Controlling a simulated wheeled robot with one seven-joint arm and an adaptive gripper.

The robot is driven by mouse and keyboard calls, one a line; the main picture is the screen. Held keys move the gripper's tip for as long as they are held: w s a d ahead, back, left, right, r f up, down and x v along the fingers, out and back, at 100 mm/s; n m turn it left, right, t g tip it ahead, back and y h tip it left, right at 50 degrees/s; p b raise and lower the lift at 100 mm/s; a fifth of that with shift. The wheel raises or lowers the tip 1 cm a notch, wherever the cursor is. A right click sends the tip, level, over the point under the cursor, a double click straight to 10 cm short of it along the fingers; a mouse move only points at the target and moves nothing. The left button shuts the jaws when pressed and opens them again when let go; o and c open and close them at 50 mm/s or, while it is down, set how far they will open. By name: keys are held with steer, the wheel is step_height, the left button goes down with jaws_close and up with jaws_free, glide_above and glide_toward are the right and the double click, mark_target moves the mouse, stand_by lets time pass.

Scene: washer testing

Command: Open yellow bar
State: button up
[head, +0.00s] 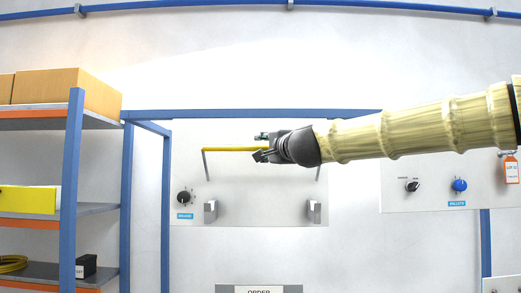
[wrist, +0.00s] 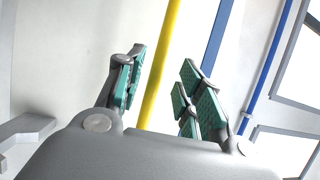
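The yellow bar (head: 228,149) runs level across the upper part of a grey-white panel (head: 245,205), on a thin grey arm at each end. My gripper (head: 262,148) is at the middle of the bar, and hides part of it along with the bar's right half. In the wrist view the yellow bar (wrist: 161,65) passes between the two green-padded fingers of my gripper (wrist: 162,92). The fingers are apart, with gaps showing on both sides of the bar. The left finger looks nearer to it than the right one.
The panel also has a black knob (head: 184,197) and two grey brackets (head: 211,210). A second panel with a blue knob (head: 459,185) is at the right. A blue-framed shelf (head: 70,180) with boxes stands at the left. A blue frame bar (head: 250,114) runs above the panel.

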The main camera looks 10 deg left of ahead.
steer(key=v, duration=0.7)
steer(key=shift+s+d, duration=0.2)
steer(key=shift+s, duration=0.05)
